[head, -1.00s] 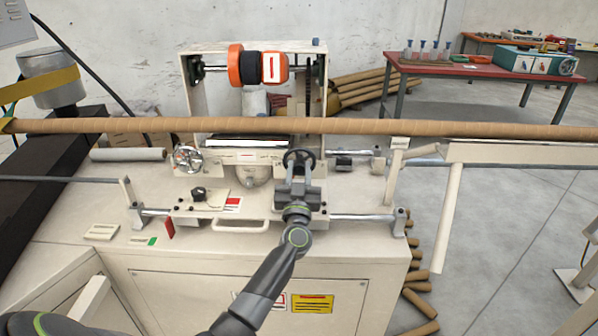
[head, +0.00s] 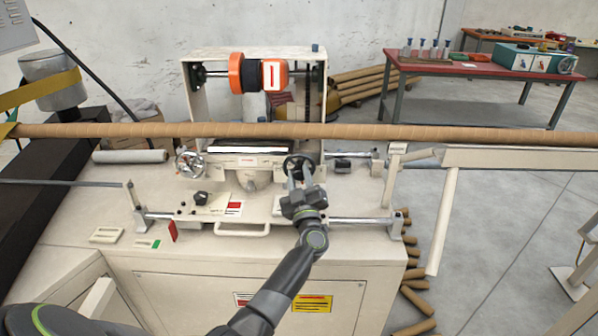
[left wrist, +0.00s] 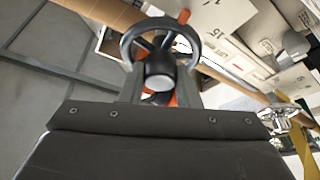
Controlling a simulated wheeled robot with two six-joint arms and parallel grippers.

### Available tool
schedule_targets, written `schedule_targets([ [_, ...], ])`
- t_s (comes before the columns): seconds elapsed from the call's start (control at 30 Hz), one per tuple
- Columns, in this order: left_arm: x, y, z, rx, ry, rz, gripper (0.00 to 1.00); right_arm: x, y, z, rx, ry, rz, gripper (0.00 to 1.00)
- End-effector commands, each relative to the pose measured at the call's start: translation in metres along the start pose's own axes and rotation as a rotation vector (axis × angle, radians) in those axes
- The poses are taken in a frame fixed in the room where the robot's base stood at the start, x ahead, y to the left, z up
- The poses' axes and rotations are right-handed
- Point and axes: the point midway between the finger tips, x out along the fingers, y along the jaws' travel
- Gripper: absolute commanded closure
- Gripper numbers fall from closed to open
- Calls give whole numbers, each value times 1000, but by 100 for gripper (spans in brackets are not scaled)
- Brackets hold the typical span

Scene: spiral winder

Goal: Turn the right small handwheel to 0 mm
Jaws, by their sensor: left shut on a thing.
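The right small handwheel (head: 299,166) is a dark wheel on the right side of the cream winder head. My left gripper (head: 300,182) reaches it from the front and is shut on it. In the left wrist view the handwheel (left wrist: 126,43) shows as a black ring with spokes and a round hub. The fingers of my left gripper (left wrist: 158,92) stand on both sides of the hub; their exact contact points are partly hidden. A reading for the wheel is too small to make out. My right gripper is not in view.
A long brown cardboard tube (head: 420,134) crosses behind the handwheel. A chrome left handwheel (head: 189,163) stands to its left. A rail (head: 358,219) and a grab handle (head: 241,231) lie in front. An orange and black roller (head: 250,72) sits above.

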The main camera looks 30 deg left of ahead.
Motion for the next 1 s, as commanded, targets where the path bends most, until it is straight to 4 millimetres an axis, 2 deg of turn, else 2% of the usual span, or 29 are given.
schedule_targets([
  [0.03, 1, 2, -2, -41, -3, -18, 93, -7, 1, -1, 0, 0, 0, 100],
  [0.6, 0, 3, -2, -533, -2, -223, 93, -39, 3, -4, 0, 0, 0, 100],
  [1.0, 0, 2, -1, -765, -2, -319, 93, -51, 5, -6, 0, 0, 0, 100],
])
